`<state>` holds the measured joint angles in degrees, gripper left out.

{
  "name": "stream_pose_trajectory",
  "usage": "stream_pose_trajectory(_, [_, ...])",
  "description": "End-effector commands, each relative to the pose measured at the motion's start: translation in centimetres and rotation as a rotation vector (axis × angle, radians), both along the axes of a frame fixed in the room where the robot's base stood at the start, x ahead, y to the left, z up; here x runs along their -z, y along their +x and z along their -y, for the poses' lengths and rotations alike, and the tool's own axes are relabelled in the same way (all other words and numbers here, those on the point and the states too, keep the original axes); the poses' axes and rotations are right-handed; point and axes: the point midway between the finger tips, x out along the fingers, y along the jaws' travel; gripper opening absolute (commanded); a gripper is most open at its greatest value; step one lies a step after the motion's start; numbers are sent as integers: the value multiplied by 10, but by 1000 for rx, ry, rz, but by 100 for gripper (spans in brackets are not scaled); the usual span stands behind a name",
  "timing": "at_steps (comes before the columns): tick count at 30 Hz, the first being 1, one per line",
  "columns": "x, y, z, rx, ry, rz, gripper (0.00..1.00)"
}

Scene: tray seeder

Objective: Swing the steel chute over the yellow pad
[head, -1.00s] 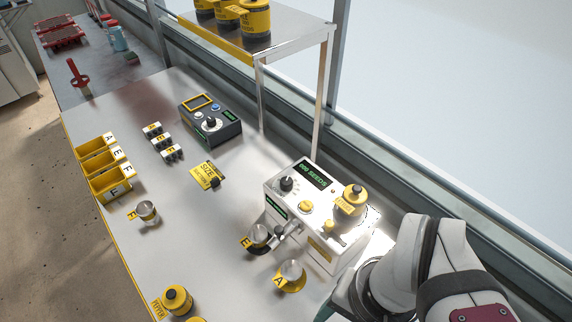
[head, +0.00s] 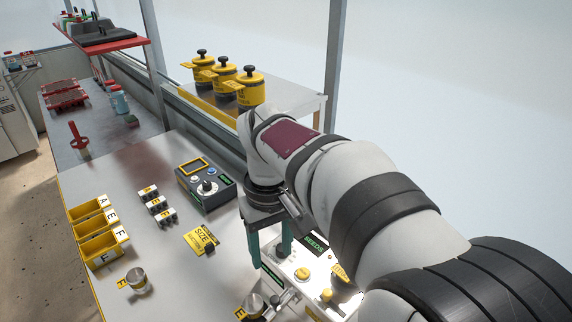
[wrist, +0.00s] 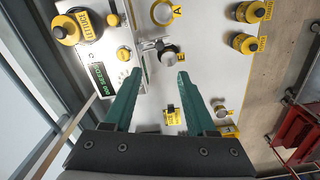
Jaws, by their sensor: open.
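The steel chute (head: 284,300) sticks out from the front of the white seeder (head: 318,290). In the wrist view the chute (wrist: 151,44) ends beside a steel cup (wrist: 168,54). In the head view a cup (head: 252,303) stands at a yellow pad (head: 240,313) marked E. My gripper (head: 271,260) is open and empty above the seeder's display end. Its green fingers (wrist: 159,76) point toward the chute and are apart from it. My arm hides part of the seeder.
A shelf (head: 300,100) with three yellow jars stands behind my arm. A dark control box (head: 205,186), small labelled blocks, a SIZE tag (head: 200,240) and yellow bins (head: 98,250) lie to the left. A lettuce jar (wrist: 66,30) sits on the seeder. Bare bench lies around the F cup (head: 138,281).

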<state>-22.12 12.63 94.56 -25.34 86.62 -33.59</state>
Motion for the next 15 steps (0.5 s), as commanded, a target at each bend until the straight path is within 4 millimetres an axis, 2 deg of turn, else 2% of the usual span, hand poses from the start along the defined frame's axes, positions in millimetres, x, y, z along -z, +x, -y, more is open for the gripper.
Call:
stream_pose_trajectory(9, [89,-2,2,5,-1,-6,57])
stream_pose_trajectory(15, [133,-2,2,8,1,-3,57])
